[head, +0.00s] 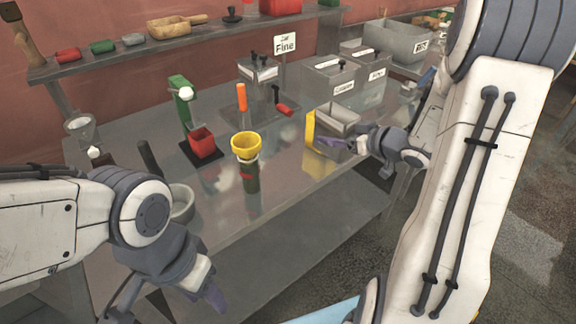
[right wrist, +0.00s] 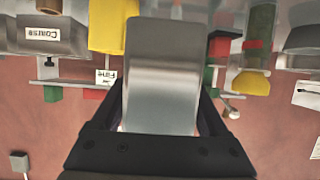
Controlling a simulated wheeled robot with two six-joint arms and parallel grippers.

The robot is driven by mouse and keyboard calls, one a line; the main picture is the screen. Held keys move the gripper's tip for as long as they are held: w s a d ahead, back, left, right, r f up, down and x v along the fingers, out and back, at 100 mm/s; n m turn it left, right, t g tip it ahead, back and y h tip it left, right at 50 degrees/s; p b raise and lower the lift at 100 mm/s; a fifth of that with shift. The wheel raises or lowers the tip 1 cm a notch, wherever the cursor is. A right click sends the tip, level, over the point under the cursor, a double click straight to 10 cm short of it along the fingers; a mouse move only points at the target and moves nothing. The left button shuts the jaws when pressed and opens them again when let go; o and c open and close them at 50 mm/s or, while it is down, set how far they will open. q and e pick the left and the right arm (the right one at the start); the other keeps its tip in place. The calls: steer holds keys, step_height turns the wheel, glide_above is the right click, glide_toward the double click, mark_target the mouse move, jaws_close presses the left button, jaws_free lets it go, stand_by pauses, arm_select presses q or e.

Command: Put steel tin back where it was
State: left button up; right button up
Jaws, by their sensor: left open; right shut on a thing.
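The steel tin (head: 338,119) is a grey, open-topped rectangular box near the right front of the steel bench. My right gripper (head: 335,145) reaches in from the right and is shut on it. In the right wrist view the tin (right wrist: 162,85) fills the middle, between the dark fingers. A yellow upright piece (head: 310,128) stands close to the tin's left side. I cannot tell whether the tin touches the bench. My left gripper (head: 205,290) is open and empty, low in front of the bench.
A yellow funnel (head: 246,144) sits on a dark green cylinder (head: 251,180). Labelled bins (head: 330,74) stand behind the tin. Bare bench (head: 285,195) lies at the front right.

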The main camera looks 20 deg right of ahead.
steer(key=w+a+f, duration=0.2)
steer(key=a, duration=0.1)
steer(key=w+a+f, duration=0.2)
steer(key=w, duration=0.1)
steer(key=w+a+f, duration=0.2)
steer(key=w+a, duration=0.1)
steer(key=shift+a+f+b, duration=0.1)
steer(key=shift+a+b, duration=0.2)
steer(key=shift+a, duration=0.05)
steer(key=shift+f, duration=2.05)
steer(key=shift+f, duration=0.25)
steer(key=o, duration=1.4)
steer(key=shift+r, duration=0.1)
